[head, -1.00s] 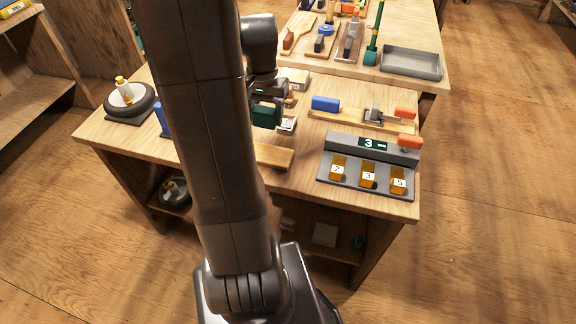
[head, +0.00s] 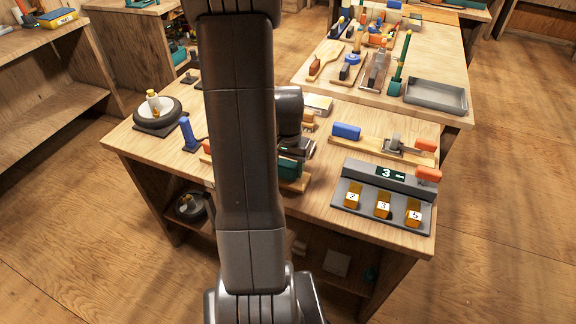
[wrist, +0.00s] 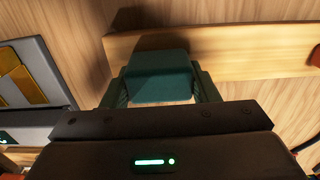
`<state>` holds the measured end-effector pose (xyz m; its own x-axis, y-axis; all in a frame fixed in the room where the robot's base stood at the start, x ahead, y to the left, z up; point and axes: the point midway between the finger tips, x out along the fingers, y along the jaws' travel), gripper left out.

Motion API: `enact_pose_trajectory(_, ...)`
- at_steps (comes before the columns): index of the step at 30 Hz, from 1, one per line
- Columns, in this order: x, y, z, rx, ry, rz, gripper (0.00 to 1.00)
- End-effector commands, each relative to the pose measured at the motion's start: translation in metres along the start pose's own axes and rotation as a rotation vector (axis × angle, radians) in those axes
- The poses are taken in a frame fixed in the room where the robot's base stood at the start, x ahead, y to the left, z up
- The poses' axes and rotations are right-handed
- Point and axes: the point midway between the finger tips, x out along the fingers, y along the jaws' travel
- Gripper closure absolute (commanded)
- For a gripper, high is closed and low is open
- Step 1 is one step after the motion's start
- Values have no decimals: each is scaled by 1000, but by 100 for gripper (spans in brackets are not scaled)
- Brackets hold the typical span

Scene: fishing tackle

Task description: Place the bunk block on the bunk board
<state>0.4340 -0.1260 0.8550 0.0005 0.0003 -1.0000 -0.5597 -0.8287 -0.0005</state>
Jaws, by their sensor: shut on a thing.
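My gripper (wrist: 160,92) is shut on the teal bunk block (wrist: 158,80), with a finger on each side of it. In the head view the teal block (head: 291,169) shows just right of my arm, partly hidden by it. The bunk board (wrist: 235,52) is a long pale wooden plank crossing the upper part of the wrist view. The block overlaps its near edge there and a dark shadow falls on the board beyond; I cannot tell whether they touch. In the head view only the board's right end (head: 298,187) shows clearly; my arm hides much of it.
A grey panel with numbered orange tabs (head: 388,207) stands right of the board. Behind it is a wooden fixture with a blue block (head: 346,131) and a clamp. A round wheel-like item (head: 157,114) and a blue upright handle (head: 188,134) stand at the left.

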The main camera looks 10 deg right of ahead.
Motion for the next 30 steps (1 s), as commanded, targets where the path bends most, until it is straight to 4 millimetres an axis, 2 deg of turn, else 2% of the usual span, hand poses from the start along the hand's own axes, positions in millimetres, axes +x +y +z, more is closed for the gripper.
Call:
enact_pose_trajectory(9, 4, 0, 0, 0, 0, 0, 71)
enact_pose_trajectory(10, 3, 0, 0, 0, 0, 0, 40)
enact_pose_trajectory(12, 3, 0, 0, 0, 0, 0, 26)
enact_pose_trajectory(13, 3, 0, 0, 0, 0, 0, 24)
enact_pose_trajectory(23, -1, 0, 0, 0, 0, 0, 24)
enact_pose_trajectory(26, -9, 0, -1, 0, 2, -1, 24)
enact_pose_trajectory(30, -34, 0, -1, 0, 6, -3, 24)
